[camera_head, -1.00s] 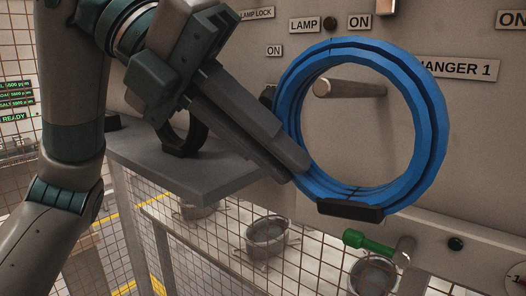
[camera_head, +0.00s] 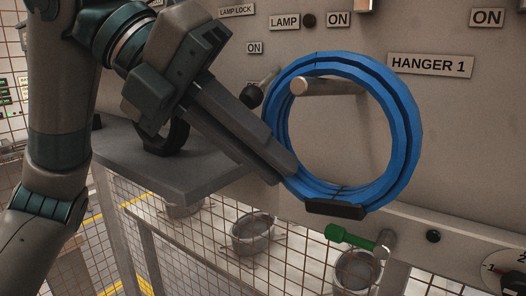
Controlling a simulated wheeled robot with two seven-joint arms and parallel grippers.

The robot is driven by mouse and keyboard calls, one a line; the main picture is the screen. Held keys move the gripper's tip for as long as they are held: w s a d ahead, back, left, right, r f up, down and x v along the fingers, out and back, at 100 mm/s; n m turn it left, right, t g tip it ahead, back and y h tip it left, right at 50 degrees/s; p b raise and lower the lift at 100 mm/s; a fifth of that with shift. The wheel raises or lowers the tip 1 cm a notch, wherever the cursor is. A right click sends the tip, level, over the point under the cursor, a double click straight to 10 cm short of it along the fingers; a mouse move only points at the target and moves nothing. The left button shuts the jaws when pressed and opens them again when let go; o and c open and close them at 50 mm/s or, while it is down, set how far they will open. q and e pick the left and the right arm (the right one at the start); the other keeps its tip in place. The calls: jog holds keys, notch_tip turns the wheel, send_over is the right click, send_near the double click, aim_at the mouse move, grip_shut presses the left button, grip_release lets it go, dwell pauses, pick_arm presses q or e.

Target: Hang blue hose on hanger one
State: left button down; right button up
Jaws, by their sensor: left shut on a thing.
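The blue hose (camera_head: 408,150) is a round coil with a black band (camera_head: 336,209) at its bottom. My left gripper (camera_head: 286,172) is shut on the coil's lower left side and holds it upright in front of the grey panel. The hanger peg (camera_head: 330,86) shows inside the upper part of the coil's opening, below the top of the ring. Its rounded tip lies close to the coil's upper left inner edge. I cannot tell whether the hose touches the peg. The HANGER 1 label (camera_head: 431,65) is right of the coil. My right gripper is out of view.
A grey shelf (camera_head: 185,185) with a black ring-like part (camera_head: 178,138) lies behind and below my left arm. A black-knobbed lever (camera_head: 252,95) is close to the coil's left side. A green-handled valve (camera_head: 350,237) sits just below the coil.

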pick_arm(q)
jog(key=c, duration=1.8)
grip_release()
jog(key=shift+o, duration=0.2)
jog(key=shift+a, duration=0.1)
jog(key=b+v, duration=0.3)
jog(key=v, duration=1.4)
jog(key=shift+r, duration=0.2)
jog(key=shift+a, duration=0.1)
